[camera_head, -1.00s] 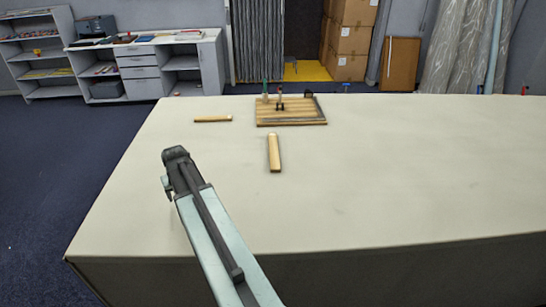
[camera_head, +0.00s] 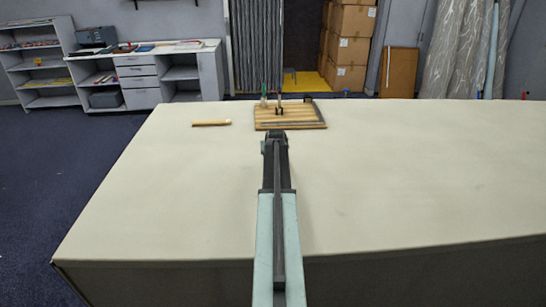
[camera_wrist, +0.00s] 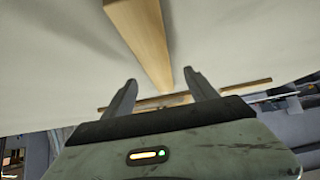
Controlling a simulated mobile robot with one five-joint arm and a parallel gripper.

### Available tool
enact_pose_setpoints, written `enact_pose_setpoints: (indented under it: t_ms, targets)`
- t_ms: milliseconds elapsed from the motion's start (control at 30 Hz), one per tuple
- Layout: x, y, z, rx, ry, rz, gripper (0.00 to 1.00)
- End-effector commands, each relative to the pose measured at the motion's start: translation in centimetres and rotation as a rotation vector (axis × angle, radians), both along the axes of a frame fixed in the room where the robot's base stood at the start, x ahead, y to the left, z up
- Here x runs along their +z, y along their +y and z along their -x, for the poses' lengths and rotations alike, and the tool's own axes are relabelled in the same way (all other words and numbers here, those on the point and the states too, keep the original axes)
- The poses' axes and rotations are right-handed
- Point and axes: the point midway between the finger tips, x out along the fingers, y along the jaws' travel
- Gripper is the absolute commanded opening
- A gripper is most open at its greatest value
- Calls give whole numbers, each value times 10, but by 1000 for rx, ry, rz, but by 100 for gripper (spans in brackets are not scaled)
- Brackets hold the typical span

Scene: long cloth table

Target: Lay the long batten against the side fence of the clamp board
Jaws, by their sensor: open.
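A long pale wooden batten (camera_wrist: 143,38) runs from the top of the wrist view toward the clamp board, narrowing between my gripper's fingertips (camera_wrist: 160,77). In the head view this batten is hidden behind my arm. My gripper (camera_head: 275,135) is open, with the fingers apart and nothing held; I cannot tell its height above the batten.
A shorter-looking wooden batten (camera_head: 211,122) lies crosswise on the cloth table (camera_head: 420,170), left of the board. The table is clear to the right and front. Shelves, cabinets and cardboard boxes (camera_head: 350,50) stand beyond its back edge.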

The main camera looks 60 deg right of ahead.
Motion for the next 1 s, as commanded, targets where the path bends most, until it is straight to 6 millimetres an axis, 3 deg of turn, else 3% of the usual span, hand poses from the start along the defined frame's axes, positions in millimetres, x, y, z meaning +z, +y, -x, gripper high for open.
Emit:
enact_pose_setpoints:
  t_ms: [233, 500, 733, 1000]
  targets:
    - [-33, -28, -18, 1, 0, 0, 66]
    - [-32, -30, -21, 1, 1, -1, 66]
    - [-32, -30, -21, 2, 0, -1, 2]
    - [-31, -29, -21, 3, 0, 0, 0]
